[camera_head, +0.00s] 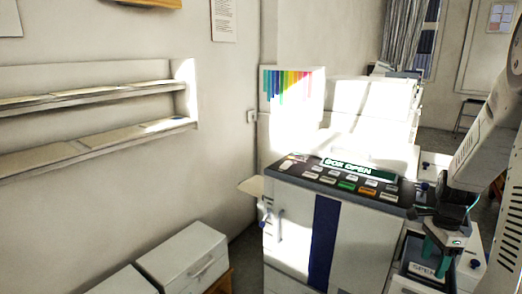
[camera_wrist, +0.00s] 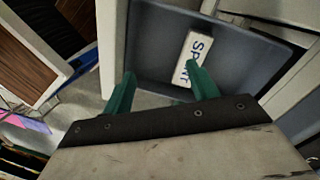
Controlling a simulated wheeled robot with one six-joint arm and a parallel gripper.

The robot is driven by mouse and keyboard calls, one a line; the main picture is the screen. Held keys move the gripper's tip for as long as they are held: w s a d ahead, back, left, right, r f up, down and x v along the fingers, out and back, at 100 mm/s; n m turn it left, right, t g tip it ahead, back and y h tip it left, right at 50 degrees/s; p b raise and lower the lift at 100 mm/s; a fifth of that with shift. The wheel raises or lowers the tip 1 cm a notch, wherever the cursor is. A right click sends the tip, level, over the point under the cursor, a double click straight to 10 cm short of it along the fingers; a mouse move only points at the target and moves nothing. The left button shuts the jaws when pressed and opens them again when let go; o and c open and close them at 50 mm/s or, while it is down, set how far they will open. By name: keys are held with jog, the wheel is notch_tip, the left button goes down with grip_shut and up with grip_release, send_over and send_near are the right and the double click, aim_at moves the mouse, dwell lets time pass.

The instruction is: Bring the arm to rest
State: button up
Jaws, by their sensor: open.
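My gripper (camera_head: 447,243) is at the lower right in the head view, low over a grey bin marked "SPENT" (camera_head: 409,266). In the wrist view the two green fingers of my gripper (camera_wrist: 162,74) stand apart with nothing between them. The bin (camera_wrist: 148,50) lies beyond the fingertips there, and its white "SPENT" label (camera_wrist: 192,55) is partly covered by the right finger. My arm comes in from the right edge in the head view. The height of the fingers above the bin cannot be told exactly.
A white cabinet machine (camera_head: 290,225) with several buttons and a "BOX OPEN" display (camera_head: 358,168) stands just left of my gripper. White boxes (camera_head: 183,256) sit at lower left. Wall shelves (camera_head: 95,146) hang at left. Open floor (camera_head: 452,140) shows at the back right.

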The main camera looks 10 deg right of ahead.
jog(key=s+a+r+n, duration=0.4)
jog(key=a+r+n, duration=0.2)
jog(key=a, duration=0.4)
jog(key=s+a+r+n+t, duration=0.1)
jog(key=s+a+r+n, duration=0.3)
jog(key=a+r+n, duration=0.2)
jog(key=s+a+r+n+t+h, duration=0.1)
jog(key=s+a+r+n, duration=0.4)
jog(key=a+n, duration=0.5)
jog(key=a+r, duration=0.1)
jog(key=a, duration=0.3)
jog(key=shift+r, duration=0.3)
jog(key=shift+s+a+r+t, duration=0.1)
jog(key=shift+a+r+t, duration=0.1)
jog(key=shift+a+t, duration=0.1)
